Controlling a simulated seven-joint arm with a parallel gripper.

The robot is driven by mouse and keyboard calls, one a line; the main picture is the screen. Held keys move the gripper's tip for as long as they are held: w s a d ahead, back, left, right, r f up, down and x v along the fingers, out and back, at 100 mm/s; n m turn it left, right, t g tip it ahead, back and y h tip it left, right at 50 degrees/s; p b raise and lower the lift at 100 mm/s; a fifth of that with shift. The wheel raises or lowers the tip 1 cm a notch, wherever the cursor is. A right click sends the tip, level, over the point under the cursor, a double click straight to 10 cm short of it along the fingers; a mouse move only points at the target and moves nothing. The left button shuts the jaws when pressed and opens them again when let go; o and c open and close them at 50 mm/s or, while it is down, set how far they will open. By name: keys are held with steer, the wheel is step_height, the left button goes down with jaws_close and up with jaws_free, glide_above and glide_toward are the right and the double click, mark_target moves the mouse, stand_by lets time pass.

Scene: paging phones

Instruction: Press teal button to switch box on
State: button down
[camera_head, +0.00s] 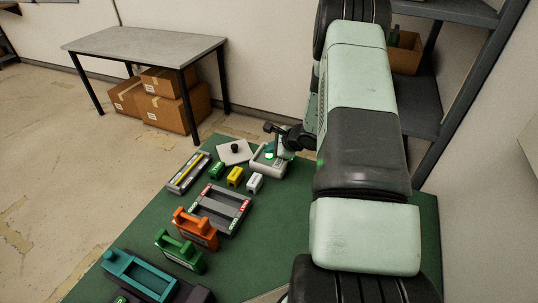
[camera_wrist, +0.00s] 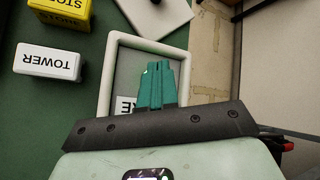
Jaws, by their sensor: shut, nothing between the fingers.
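A white-rimmed box (camera_head: 257,165) with a grey inside stands at the far right of the green mat. It also shows in the wrist view (camera_wrist: 104,75), with a label partly covered and ending in "RE". A bright teal patch, apparently the teal button (camera_head: 270,154), shows in the box in the head view. My gripper (camera_wrist: 162,68) is shut and empty, its teal fingers together over the inside of the box. Whether the fingertips touch the button cannot be told.
A white plate with a black knob (camera_head: 234,151) lies behind. Orange (camera_head: 196,229) and green (camera_head: 180,252) handled phones and a grey tray (camera_head: 219,211) stand nearer.

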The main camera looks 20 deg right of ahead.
mark_target(271, 156)
steer(key=shift+r, duration=0.1)
steer(key=shift+r, duration=2.95)
